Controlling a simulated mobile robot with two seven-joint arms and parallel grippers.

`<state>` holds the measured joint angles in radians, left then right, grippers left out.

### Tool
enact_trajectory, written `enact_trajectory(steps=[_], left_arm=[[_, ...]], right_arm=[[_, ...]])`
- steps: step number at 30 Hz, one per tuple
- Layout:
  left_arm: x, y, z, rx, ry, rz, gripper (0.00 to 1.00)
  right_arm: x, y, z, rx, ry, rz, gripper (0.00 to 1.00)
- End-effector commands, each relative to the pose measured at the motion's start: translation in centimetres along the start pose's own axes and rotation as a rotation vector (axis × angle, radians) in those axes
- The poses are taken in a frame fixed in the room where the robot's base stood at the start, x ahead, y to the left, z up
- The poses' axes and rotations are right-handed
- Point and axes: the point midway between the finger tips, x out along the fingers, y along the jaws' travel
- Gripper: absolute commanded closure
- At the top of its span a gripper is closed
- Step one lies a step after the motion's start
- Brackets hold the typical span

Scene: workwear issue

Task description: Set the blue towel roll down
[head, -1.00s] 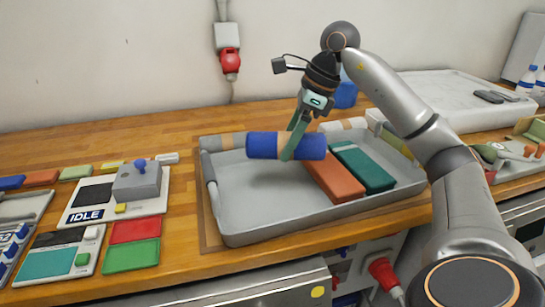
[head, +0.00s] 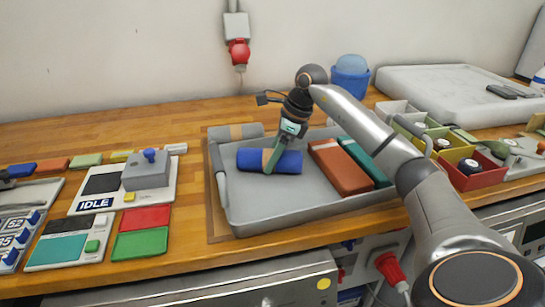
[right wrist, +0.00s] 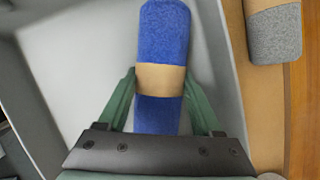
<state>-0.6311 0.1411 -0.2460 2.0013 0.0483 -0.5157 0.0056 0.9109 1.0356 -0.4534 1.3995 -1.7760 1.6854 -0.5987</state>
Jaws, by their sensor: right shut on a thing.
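The blue towel roll (head: 285,162) with a tan band lies level, low inside the left part of the grey tray (head: 300,204). My right gripper (head: 273,160) is shut on it around the tan band. The right wrist view shows the roll (right wrist: 165,35) between the two green fingers (right wrist: 160,95). I cannot tell whether the roll's underside touches the tray floor. An orange-red block (head: 340,168) and a teal block (head: 362,160) lie in the tray, right of the roll. My left gripper is not seen.
A grey roll (head: 235,132) with a tan band lies by the tray's back left edge. A blue bucket (head: 350,80) stands behind. Coloured bins (head: 470,172) stand at right. A panel marked IDLE (head: 95,204) lies left. The tray's front floor is clear.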

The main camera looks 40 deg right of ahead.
Motion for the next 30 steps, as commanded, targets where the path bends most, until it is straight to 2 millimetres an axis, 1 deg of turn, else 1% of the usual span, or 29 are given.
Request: enact_trajectory(steps=[3, 7, 8, 15, 16, 24, 26, 29, 30], left_arm=[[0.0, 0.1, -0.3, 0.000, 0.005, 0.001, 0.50], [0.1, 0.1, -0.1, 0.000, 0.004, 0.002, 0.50], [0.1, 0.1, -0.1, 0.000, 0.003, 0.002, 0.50], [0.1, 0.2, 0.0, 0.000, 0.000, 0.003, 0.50], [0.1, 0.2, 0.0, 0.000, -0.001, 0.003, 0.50], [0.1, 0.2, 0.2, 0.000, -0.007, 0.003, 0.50], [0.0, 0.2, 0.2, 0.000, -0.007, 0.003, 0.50], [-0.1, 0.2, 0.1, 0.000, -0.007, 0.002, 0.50], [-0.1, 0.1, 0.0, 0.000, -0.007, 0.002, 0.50]], right_arm=[[-0.1, 0.0, 0.1, 0.000, -0.001, -0.001, 0.93], [0.2, 0.0, -0.1, 0.000, 0.000, 0.000, 0.93], [0.2, 0.0, -0.1, 0.000, 0.001, 0.000, 0.32], [0.2, 0.0, -0.1, 0.000, 0.000, 0.000, 0.05], [0.2, 0.0, -0.1, 0.000, 0.000, 0.000, 0.03], [-0.1, 0.0, 0.1, 0.000, -0.001, 0.000, 0.03], [-0.5, 0.0, 0.1, 0.000, -0.002, -0.002, 0.03], [-1.9, -0.1, 0.1, 0.001, -0.001, -0.003, 0.03], [-2.7, -0.1, 0.1, 0.001, -0.003, -0.005, 0.03]])
